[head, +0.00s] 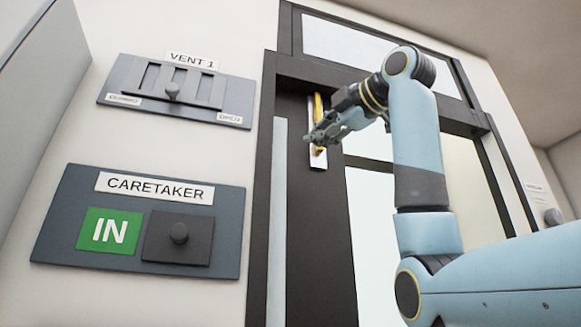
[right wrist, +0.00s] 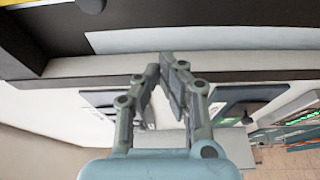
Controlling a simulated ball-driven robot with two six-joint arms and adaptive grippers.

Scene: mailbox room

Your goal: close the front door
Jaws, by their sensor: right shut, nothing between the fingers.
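The front door (head: 300,215) is dark-framed with pale glass and stands in a dark frame right of the wall panels. I cannot tell whether it is ajar. A yellow handle (head: 318,105) sits on an upright pale plate (head: 317,161) on the door's dark stile. My right gripper (head: 312,139) is at the handle plate, overlapping it in the head view; contact cannot be told. Its fingers are shut and empty, and the tips come together in the right wrist view (right wrist: 164,64). That view shows dark frame parts beyond the tips, not the handle. My left gripper is not in view.
A VENT 1 slider panel (head: 127,80) and a CARETAKER panel (head: 60,215) with a green IN sign (head: 109,231) are on the wall left of the door. My right arm covers part of the door's glass. A small round fitting (head: 553,216) is on the far right wall.

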